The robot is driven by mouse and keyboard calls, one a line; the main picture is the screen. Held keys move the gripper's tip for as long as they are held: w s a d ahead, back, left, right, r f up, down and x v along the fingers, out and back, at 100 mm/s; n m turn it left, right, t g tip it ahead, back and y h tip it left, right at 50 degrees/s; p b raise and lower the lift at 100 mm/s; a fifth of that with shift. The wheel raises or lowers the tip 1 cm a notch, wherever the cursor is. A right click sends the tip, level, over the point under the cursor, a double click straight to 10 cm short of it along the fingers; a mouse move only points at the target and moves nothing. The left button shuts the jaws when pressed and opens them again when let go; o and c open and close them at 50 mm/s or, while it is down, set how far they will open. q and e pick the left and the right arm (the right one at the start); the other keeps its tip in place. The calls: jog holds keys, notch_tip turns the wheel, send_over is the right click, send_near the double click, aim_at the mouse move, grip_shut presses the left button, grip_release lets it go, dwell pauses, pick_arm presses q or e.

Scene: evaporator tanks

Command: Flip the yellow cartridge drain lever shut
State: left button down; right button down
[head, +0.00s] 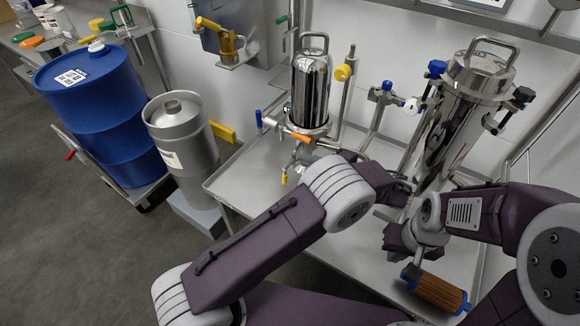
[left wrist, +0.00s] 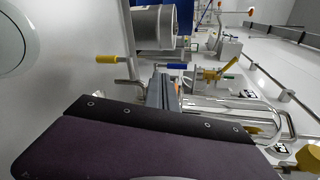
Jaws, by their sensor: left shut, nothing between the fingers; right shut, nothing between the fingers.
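The yellow drain lever (head: 284,180) hangs pointing down under the shiny steel cartridge housing (head: 311,95) on the bench. It shows in the left wrist view (left wrist: 108,59) as a yellow grip on a small steel valve. My left gripper (left wrist: 161,85) is shut and empty, beside this valve and pointing towards the steel keg; the lever is apart from its fingers. In the head view my left arm's wrist hides most of it. My right gripper (head: 403,241) is shut and empty low over the bench at right; its fingertips are hard to make out.
A blue handle (head: 259,119) and an orange handle (head: 300,137) sit near the lever. A taller steel tank (head: 470,85) stands at right. A brown cylinder with blue ends (head: 437,291) lies at front right. The bench's left part (head: 240,185) is clear. A keg (head: 180,140) stands beyond.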

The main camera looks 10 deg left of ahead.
pick_arm(q)
jog(key=s+d+f+g+h+p, duration=0.4)
jog(key=d+f+h+p, duration=0.2)
jog(key=f+h+p, duration=0.3)
jog(key=a+r+n+h+p, duration=0.1)
jog(key=a+r+n+p, duration=0.1)
jog(key=a+r+p, duration=0.4)
jog(key=shift+m, duration=0.3)
jog(key=b+x, duration=0.1)
jog(key=x, duration=0.2)
jog(key=d+b+x, duration=0.1)
jog(key=x, duration=0.1)
jog(key=b+x, duration=0.1)
jog(key=x, duration=0.2)
jog(key=shift+w+f, duration=0.35)
jog(key=shift+f, duration=0.15)
jog(key=shift+w+a+r, duration=0.15)
jog(key=shift+w+a, duration=0.4)
jog(key=shift+a, duration=0.25)
jog(key=shift+w+a+r, duration=0.15)
jog(key=shift+w+a, duration=0.35)
jog(key=shift+a, duration=0.3)
